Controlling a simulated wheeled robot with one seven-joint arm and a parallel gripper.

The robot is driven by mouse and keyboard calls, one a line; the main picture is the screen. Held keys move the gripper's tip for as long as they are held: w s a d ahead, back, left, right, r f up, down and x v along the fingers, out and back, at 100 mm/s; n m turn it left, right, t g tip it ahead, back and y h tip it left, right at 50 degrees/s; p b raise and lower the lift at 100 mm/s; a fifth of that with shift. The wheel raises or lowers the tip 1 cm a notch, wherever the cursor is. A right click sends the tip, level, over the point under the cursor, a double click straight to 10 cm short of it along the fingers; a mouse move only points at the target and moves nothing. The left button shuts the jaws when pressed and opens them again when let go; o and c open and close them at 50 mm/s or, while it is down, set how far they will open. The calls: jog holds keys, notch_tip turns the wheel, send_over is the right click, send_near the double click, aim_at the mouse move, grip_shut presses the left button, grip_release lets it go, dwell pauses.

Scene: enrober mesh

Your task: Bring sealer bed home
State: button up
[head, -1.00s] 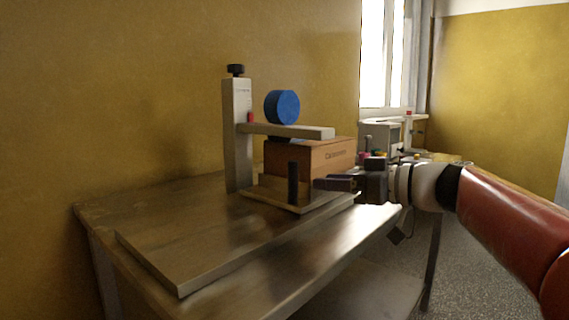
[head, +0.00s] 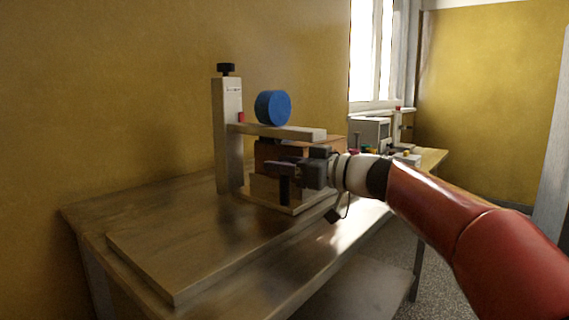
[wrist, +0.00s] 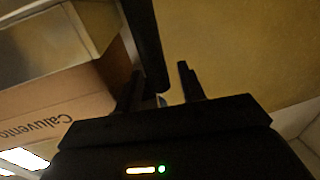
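The sealer stands on the metal bench: a pale upright post (head: 227,135) with a black knob, and a level arm (head: 285,131) under a blue roll (head: 273,107). Below the arm is the pale bed (head: 312,203), with a brown carton (head: 332,145) on it. In the wrist view the lettered carton (wrist: 55,113) and a pale metal part (wrist: 60,35), probably the bed, appear at left. A dark upright handle (head: 284,191) is at the bed's front; a dark bar (wrist: 145,40), probably it, reaches between the fingers. My gripper (head: 272,168) is open in front of the carton; contact is unclear.
The sealer stands on a raised slab (head: 165,262) on the metal bench (head: 85,215), whose left part is bare. A second table (head: 433,158) with a grey machine (head: 370,132) and small items stands behind at right. A yellow wall backs the bench.

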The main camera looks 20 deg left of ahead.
jog(key=shift+c, duration=0.3)
grip_shut()
jog(key=shift+s, duration=0.1)
jog(key=shift+s+a+f+b, duration=0.1)
jog(key=shift+s+f+b, duration=0.1)
jog(key=shift+b, duration=0.2)
jog(key=s+a+b, duration=0.1)
jog(key=s+b, duration=0.2)
jog(key=s+a+b, duration=0.1)
jog(key=s+b, duration=0.2)
jog(key=s+a+b, duration=0.2)
jog(key=s+b, duration=0.1)
jog(key=shift+s+f, duration=0.3)
jog(key=shift+s, duration=0.1)
jog(key=s+a+b, duration=0.1)
jog(key=s+a, duration=0.1)
jog(key=s, duration=0.3)
jog(key=s+a+b, duration=0.2)
jog(key=s, duration=0.3)
jog(key=s+a+r+b, duration=0.1)
jog(key=s+a+b, duration=0.1)
jog(key=s, duration=0.3)
jog(key=shift+a, duration=0.15)
jog(key=shift+s, duration=0.1)
jog(key=shift+o, duration=0.3)
grip_release()
